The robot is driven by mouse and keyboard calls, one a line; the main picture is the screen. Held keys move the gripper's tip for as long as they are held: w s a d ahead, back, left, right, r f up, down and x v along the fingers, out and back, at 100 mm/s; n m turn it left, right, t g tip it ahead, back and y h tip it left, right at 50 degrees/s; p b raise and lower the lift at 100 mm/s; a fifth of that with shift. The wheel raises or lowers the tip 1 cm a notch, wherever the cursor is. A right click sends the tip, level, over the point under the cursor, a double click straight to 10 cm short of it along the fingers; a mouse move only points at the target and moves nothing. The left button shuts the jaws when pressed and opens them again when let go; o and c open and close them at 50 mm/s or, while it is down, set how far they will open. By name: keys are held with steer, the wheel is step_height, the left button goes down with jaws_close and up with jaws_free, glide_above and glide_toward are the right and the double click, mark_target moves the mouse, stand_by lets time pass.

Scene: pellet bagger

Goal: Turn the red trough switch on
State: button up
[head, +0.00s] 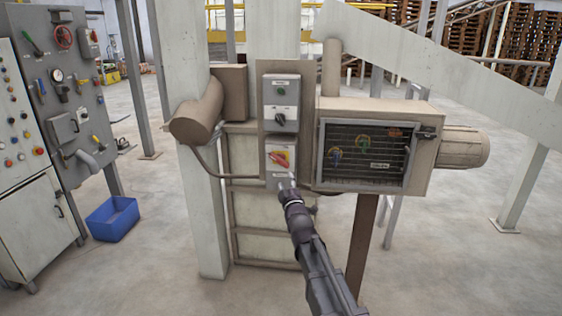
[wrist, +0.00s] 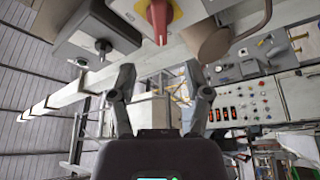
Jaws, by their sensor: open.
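The red trough switch (head: 279,159) is a red rotary handle on a yellow plate. It is on the front of the lower grey box on the beige post panel, and its handle looks tilted in the head view. My gripper (head: 288,186) is just below it, at the lower part of the box. In the wrist view the red handle (wrist: 158,18) is at the top centre, beyond the fingertips. My gripper (wrist: 160,68) is open there, fingers apart with nothing between them. I cannot tell the exact gap to the handle.
A grey box with a black knob (head: 280,118) is right above the red switch. A screened box (head: 365,155) with a motor stands close on the right. A brown cylinder (head: 198,118) is on the left. A blue bin (head: 112,219) is on the floor, which has free room around it.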

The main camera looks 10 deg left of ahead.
mark_target(279, 163)
steer(key=p+x, duration=0.2)
steer(key=x, duration=0.9)
steer(key=shift+w+a, duration=0.15)
steer(key=shift+w, duration=0.15)
steer(key=c, duration=0.8)
steer(key=shift+o, duration=0.2)
steer(key=shift+m, duration=0.6)
steer(key=m+t+h+b, duration=0.1)
steer(key=m, duration=0.1)
steer(key=m+h+b, duration=0.1)
steer(key=m, duration=0.2)
steer(key=shift+t, duration=0.4)
steer(key=m+h, duration=0.2)
steer(key=m, duration=0.2)
steer(key=m+t+h+b, duration=0.1)
steer(key=m+h, duration=0.1)
steer(key=m, duration=0.3)
steer(key=shift+a+h, duration=0.1)
steer(key=shift+h, duration=0.3)
steer(key=shift+m, duration=0.3)
